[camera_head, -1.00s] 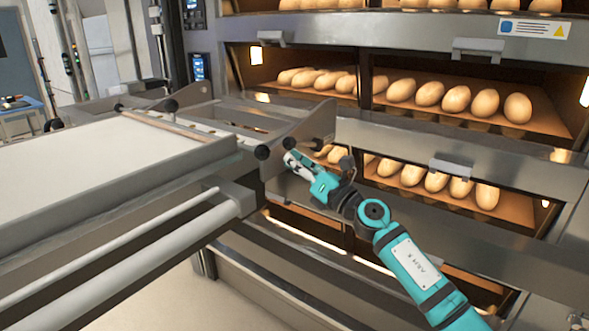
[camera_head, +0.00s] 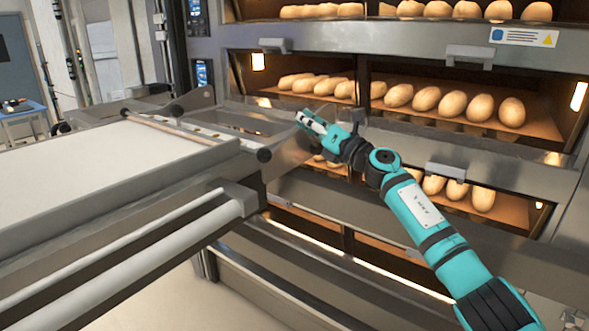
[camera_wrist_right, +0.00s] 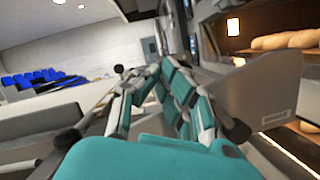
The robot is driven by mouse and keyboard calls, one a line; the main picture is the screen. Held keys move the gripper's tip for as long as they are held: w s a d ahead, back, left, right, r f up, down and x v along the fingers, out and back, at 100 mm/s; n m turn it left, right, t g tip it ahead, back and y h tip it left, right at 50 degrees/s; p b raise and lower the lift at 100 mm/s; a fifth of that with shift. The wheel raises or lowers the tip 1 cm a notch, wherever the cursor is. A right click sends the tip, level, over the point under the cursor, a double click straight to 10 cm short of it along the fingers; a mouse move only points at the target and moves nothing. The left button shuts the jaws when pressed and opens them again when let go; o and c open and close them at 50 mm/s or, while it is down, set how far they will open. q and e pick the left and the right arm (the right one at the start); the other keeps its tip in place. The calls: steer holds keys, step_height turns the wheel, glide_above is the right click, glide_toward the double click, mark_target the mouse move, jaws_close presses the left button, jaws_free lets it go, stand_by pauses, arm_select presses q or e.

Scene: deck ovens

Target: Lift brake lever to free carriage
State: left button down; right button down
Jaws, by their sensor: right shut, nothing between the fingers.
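The carriage (camera_head: 195,168), a metal frame with a pale flat bed, fills the left of the head view. Its end near the ovens has a black round knob (camera_head: 264,155) and an upright metal side plate (camera_head: 284,154). I cannot tell which part is the brake lever. My right gripper (camera_head: 306,120) is shut and empty, above and right of that knob, by the plate's upper edge. In the right wrist view its fingers (camera_wrist_right: 160,90) point away from the camera, with a dark knob (camera_wrist_right: 238,131) to their right and another (camera_wrist_right: 68,138) to their left. My left gripper is not in view.
Deck ovens with several loaves (camera_head: 425,99) stand behind my right arm. Oven handles (camera_head: 469,54) stick out from their fronts. A white roller or bar (camera_head: 120,250) runs along the carriage's near side. The floor at bottom left is clear.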

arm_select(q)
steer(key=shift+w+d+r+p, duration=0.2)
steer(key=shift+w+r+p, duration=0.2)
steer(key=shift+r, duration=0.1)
arm_select(e)
steer(key=shift+w+d+r+m+h, duration=0.2)
steer(key=shift+w+d+r+m, duration=0.35)
steer(key=shift+w, duration=0.15)
steer(key=shift+w+d+r+m+h, duration=0.2)
steer(key=shift+w+d+r+m, duration=0.3)
steer(key=shift+w, duration=0.2)
